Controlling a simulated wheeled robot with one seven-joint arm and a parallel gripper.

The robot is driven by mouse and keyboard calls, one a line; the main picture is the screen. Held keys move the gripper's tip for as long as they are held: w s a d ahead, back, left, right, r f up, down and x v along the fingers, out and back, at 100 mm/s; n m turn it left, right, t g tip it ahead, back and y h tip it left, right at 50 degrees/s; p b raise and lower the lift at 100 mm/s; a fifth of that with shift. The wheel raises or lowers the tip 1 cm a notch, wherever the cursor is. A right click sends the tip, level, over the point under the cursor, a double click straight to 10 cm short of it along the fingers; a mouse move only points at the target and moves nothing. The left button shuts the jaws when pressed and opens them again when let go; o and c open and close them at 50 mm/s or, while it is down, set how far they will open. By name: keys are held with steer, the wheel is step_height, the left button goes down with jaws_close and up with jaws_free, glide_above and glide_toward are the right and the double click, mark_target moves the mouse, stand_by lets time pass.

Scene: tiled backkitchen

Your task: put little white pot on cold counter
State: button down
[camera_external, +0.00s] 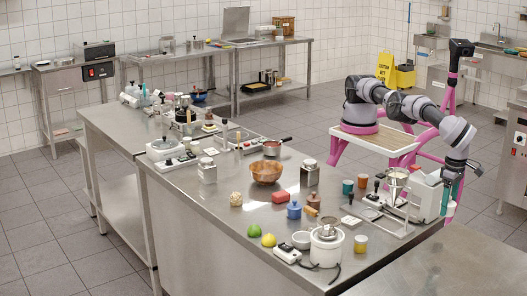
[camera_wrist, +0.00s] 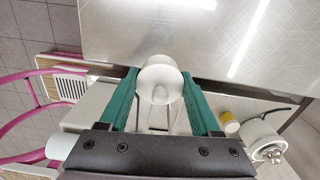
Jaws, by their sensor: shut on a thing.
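The little white pot (camera_wrist: 160,78) is between the green fingers of my gripper (camera_wrist: 160,98) in the wrist view. The fingers are shut on it from both sides. In the external view, my gripper (camera_external: 448,196) points down at the right end of the long steel island, and a bit of the white pot (camera_external: 450,209) shows below it. The pot is held up, clear of any surface. A bare steel counter (camera_external: 435,265) stands at the lower right; it appears as the large shiny surface (camera_wrist: 200,35) in the wrist view. I cannot tell for sure that it is the cold counter.
The island (camera_external: 225,225) is crowded: a white appliance (camera_external: 326,247), a yellow jar (camera_external: 360,244), a wooden bowl (camera_external: 266,172) and a steel stand (camera_external: 397,185) are on it. A dark gap separates the island from the lower right counter, whose visible top is clear.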

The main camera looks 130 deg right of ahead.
steer(key=m, duration=0.1)
glide_above(452, 242)
step_height(452, 242, down, 11)
steer(key=shift+s+r, duration=0.15)
steer(key=shift+r, duration=0.05)
stand_by(0.3)
steer(key=shift+f, duration=0.2)
steer(key=shift+c, duration=0.5)
jaws_free()
steer(key=shift+r, duration=0.1)
step_height(452, 242, up, 8)
steer(key=shift+f, duration=0.2)
